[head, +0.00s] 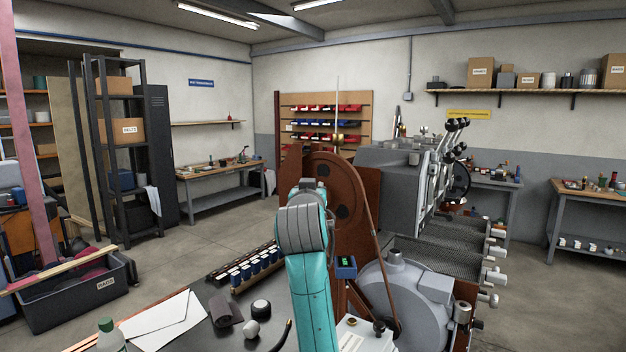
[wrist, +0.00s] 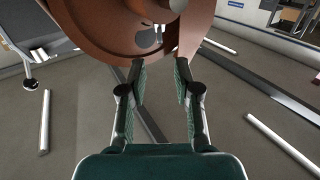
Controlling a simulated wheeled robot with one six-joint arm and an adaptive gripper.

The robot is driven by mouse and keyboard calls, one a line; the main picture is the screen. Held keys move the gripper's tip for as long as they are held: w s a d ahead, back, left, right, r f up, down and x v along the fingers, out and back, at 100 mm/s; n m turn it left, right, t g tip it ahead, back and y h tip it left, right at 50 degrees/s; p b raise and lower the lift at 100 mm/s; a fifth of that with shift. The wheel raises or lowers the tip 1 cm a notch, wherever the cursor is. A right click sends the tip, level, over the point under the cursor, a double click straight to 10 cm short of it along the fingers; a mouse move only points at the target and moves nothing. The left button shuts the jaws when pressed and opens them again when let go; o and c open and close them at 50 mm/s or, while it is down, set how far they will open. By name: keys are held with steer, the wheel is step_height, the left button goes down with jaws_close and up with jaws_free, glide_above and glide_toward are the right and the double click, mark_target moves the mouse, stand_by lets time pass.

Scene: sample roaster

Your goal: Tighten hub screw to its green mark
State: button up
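In the wrist view, my gripper (wrist: 160,70) is open, with its two fingers apart and nothing between them. Ahead of the fingertips is a brown round wheel (wrist: 95,28) with a dark central recess. A small pale metal piece (wrist: 158,30) shows at its hub, beyond the fingertips and not between them. It may be the hub screw, but it is too small to be sure. I cannot make out a green mark on it. In the head view, the brown wheel (head: 348,175) stands behind my teal arm, which hides my gripper and the hub.
A grey blower housing (head: 408,290) and the roaster body (head: 390,172) are close on the right.

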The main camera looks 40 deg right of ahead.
steer(key=x, duration=1)
jaws_close()
